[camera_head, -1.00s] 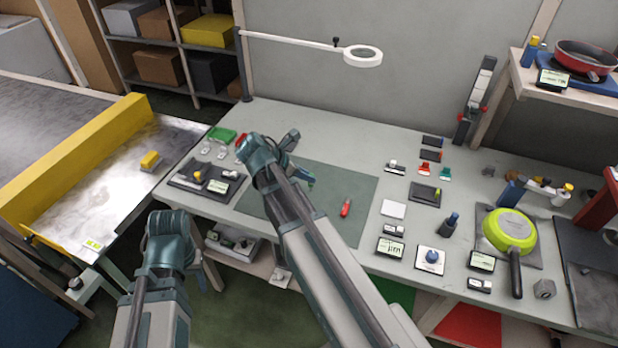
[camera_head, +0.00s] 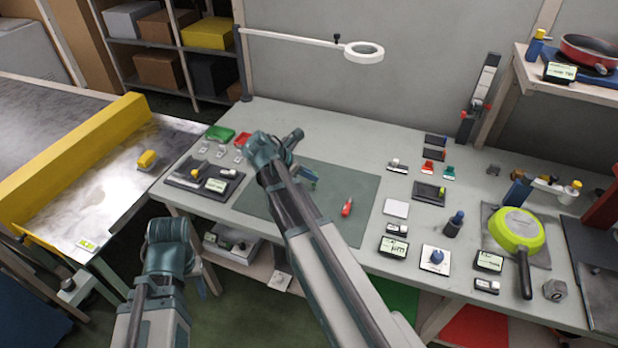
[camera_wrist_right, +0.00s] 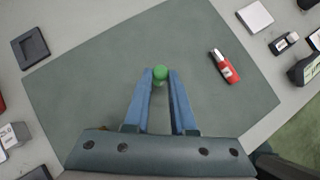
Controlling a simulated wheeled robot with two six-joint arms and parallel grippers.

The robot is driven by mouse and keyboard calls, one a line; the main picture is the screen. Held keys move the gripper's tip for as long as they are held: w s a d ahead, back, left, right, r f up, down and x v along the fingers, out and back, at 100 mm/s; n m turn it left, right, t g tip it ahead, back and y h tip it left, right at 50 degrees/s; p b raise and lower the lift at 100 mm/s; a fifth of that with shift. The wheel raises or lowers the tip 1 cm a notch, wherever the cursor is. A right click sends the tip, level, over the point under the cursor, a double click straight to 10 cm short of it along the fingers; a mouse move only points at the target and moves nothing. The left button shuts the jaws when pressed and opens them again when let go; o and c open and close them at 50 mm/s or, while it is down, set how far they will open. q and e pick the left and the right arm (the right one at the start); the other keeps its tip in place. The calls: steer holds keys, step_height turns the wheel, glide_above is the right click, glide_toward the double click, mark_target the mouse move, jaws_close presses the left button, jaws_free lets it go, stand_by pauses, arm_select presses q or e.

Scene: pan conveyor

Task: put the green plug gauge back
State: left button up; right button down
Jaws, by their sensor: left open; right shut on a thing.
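The green plug gauge (camera_wrist_right: 160,73) shows its round green end between the fingertips of my right gripper (camera_wrist_right: 161,78) in the right wrist view. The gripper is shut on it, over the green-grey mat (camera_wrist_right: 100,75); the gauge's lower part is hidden. In the head view this gripper (camera_head: 305,175) is over the mat, partly behind my own arm. A dark square holder with a recess (camera_wrist_right: 30,47) lies just off the mat's edge, at the upper left of the wrist view. My left arm is at the lower left of the head view; its fingers are hidden.
A red tool (camera_head: 347,207) lies on the mat. A dark tray (camera_head: 205,180) stands left of the mat. Labels, small blocks and a green pan (camera_head: 517,230) crowd the right side. A ring lamp (camera_head: 363,52) reaches over the back. Much of the mat is bare.

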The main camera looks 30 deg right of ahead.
steer(key=shift+f, duration=0.2)
steer(key=c, duration=0.8)
jaws_free()
steer(key=shift+r, duration=0.1)
steer(key=shift+o, duration=0.2)
steer(key=shift+a+r+p, duration=0.1)
steer(key=shift+r+p, duration=0.2)
steer(key=shift+r, duration=0.15)
steer(key=p+v, duration=0.8)
steer(key=v, duration=0.3)
steer(key=shift+a, duration=0.25)
